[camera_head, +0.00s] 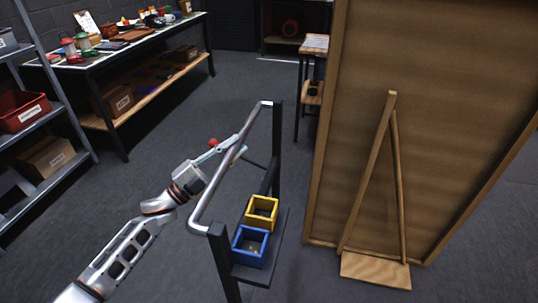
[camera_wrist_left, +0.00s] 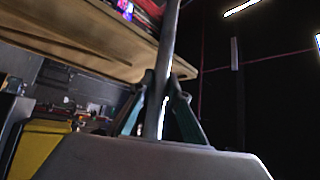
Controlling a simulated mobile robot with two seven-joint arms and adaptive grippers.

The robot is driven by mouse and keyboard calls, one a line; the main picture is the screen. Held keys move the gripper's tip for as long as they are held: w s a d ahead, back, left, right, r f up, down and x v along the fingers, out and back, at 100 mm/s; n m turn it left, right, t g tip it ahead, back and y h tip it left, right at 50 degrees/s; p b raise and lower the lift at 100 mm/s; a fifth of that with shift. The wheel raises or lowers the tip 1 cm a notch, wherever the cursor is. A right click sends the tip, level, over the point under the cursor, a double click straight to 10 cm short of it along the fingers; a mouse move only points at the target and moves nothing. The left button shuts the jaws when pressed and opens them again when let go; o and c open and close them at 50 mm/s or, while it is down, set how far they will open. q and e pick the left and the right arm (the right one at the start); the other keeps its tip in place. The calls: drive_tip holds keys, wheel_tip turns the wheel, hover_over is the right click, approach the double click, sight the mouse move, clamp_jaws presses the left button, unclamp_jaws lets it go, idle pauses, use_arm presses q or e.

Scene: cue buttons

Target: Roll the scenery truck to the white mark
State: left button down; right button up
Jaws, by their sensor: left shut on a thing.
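The truck's silver push bar (camera_head: 232,165) runs between two black uprights, with a black shelf (camera_head: 280,240) below it. My left gripper (camera_head: 228,150) reaches in from the left and is shut on the bar. In the left wrist view the bar (camera_wrist_left: 168,50) passes between the two fingers of the gripper (camera_wrist_left: 160,112). A yellow box (camera_head: 262,212) and a blue box (camera_head: 250,246) sit side by side on the shelf. The truck's wheels are not visible. My right gripper is not in view.
A large wooden flat (camera_head: 450,110) with a triangular brace (camera_head: 371,190) stands just right of the truck. A cluttered workbench (camera_head: 130,45) is at the back left, and a metal shelf rack (camera_head: 60,100) at the left. The dark floor (camera_head: 235,90) between bench and truck is clear.

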use_arm(q)
drive_tip(key=w+a+b, duration=0.2)
drive_tip(key=a+b, duration=0.2)
drive_tip(key=a, duration=0.9)
drive_tip(key=w+a+b, duration=0.3)
drive_tip(key=a+b, duration=0.2)
drive_tip(key=a, duration=0.8)
drive_tip(key=shift+w+a+r, duration=0.2)
drive_tip(key=shift+a+r, duration=0.1)
drive_tip(key=shift+a, duration=0.05)
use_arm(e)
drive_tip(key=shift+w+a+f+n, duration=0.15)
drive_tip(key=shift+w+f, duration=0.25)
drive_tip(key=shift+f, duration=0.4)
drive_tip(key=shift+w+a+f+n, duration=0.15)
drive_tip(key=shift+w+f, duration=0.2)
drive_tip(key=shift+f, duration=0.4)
use_arm(q)
drive_tip(key=c, duration=1.9)
unclamp_jaws()
drive_tip(key=shift+w, duration=0.1)
drive_tip(key=shift+f, duration=0.15)
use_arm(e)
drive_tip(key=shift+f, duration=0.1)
